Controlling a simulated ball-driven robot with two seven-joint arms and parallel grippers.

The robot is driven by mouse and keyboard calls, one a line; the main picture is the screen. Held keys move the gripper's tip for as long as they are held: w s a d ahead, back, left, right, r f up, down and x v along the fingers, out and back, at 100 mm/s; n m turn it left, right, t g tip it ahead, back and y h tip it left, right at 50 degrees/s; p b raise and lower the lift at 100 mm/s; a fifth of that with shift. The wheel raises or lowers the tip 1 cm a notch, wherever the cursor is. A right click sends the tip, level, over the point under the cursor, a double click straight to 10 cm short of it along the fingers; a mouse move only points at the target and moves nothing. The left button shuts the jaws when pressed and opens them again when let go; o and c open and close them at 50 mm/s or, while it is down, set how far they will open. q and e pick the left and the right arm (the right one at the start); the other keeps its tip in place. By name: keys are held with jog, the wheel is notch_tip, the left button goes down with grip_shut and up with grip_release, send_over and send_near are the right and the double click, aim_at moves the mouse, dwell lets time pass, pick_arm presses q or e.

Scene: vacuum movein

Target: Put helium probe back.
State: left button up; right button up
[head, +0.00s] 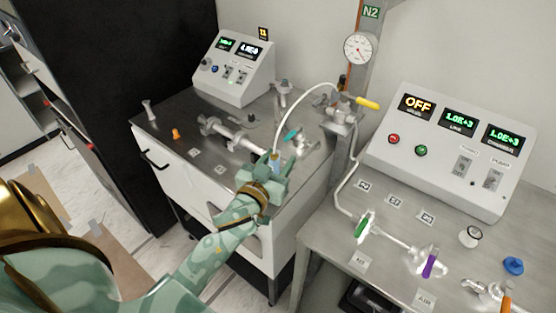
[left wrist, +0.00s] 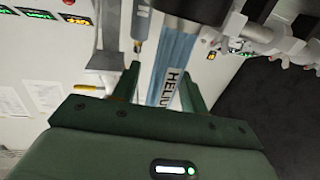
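My left gripper (head: 266,174) is at the probe. In the left wrist view its fingers (left wrist: 158,82) stand apart, one on each side of the probe, with a gap visible at the left finger. It looks open, and contact at the right finger is unclear. My right gripper is not in view.
A white hose (head: 305,93) arcs from the yellow-handled valve (head: 366,103) down toward the probe. Metal pipework (head: 230,134) and a control box (head: 233,67) stand on the left bench. The right bench (head: 335,240) holds another control box (head: 444,150) and coloured valves. A gap separates the benches.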

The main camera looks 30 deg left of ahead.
pick_arm(q)
jog(key=shift+r, duration=0.2)
jog(key=shift+s+r+p, duration=0.1)
jog(key=shift+r+p, duration=0.25)
jog(key=shift+r, duration=0.05)
jog(key=s+d, duration=0.1)
jog(key=s, duration=1.1)
jog(key=s+d+f+m+g+h, duration=0.1)
jog(key=s+d+f+g, duration=0.2)
jog(key=f, duration=0.9)
jog(key=s+d+f+m+g+h, duration=0.1)
jog(key=s+f+g, duration=0.25)
jog(key=f, duration=0.85)
jog(key=s+d+f+m+g+h, duration=0.1)
jog(key=s+d+f+g, duration=0.2)
jog(key=f, duration=0.9)
jog(key=s+a+f+g, duration=0.1)
jog(key=s+f, duration=0.3)
jog(key=s, duration=0.4)
jog(key=s+a+f+m+g, duration=0.1)
jog(key=s+f+g, duration=0.3)
jog(key=s, duration=0.4)
jog(key=s+a+f+m+g, duration=0.1)
jog(key=s+a+f+g, duration=0.1)
jog(key=s+f, duration=0.3)
jog(key=s, duration=0.3)
jog(key=shift+s+a+f+y, duration=0.15)
jog(key=shift+s+a+y, duration=0.15)
jog(key=shift+a+y, duration=0.1)
